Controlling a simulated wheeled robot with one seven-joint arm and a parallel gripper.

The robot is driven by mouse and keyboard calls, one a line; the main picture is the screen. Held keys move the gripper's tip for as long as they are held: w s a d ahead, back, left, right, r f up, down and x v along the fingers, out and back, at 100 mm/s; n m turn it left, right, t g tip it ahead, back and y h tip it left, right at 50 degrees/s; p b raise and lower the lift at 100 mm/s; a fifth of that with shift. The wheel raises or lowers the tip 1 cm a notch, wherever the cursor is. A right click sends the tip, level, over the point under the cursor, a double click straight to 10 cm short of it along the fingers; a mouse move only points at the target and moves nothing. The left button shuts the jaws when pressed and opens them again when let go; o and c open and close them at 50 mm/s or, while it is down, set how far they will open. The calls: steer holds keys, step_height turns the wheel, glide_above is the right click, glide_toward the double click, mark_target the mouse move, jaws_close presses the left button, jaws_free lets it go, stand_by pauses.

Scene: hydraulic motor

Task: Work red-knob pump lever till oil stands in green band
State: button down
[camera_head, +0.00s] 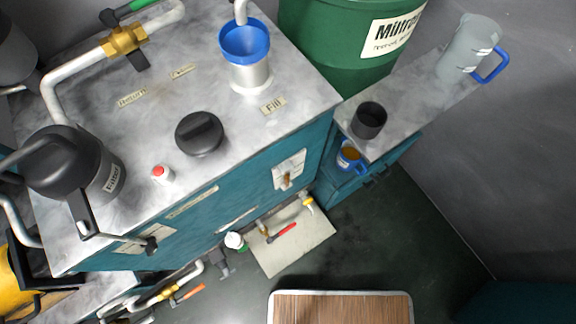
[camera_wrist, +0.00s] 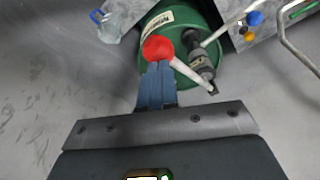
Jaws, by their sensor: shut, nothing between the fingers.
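The red knob (camera_wrist: 158,48) sits on the end of a pale lever (camera_wrist: 190,72) in the wrist view. The lever slants down to the right, beside a dark pump body (camera_wrist: 200,58) in front of the green drum (camera_wrist: 165,22). My gripper (camera_wrist: 157,68) has its blue fingers together with nothing between them. Their tips lie right at the knob's lower edge in the picture; I cannot tell whether they touch it. The head view shows neither my gripper nor the red-knob lever. It shows the green drum (camera_head: 345,40) at the top. I cannot make out an oil level or green band.
A teal cabinet (camera_head: 240,170) has a grey top with a blue funnel (camera_head: 245,42), a black cap (camera_head: 199,133) and a black filter housing (camera_head: 68,165). A side bench carries a clear jug (camera_head: 468,48) and a dark cup (camera_head: 369,120). Dark floor (camera_head: 400,240) lies open at lower right.

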step_height(320, 180, down, 11)
steer(key=b, duration=0.7)
stand_by(0.3)
step_height(320, 180, up, 12)
steer(key=p, duration=0.8)
stand_by(0.8)
steer(key=shift+r+p, duration=1.75)
steer(key=shift+r, duration=0.25)
steer(key=shift+f, duration=0.1)
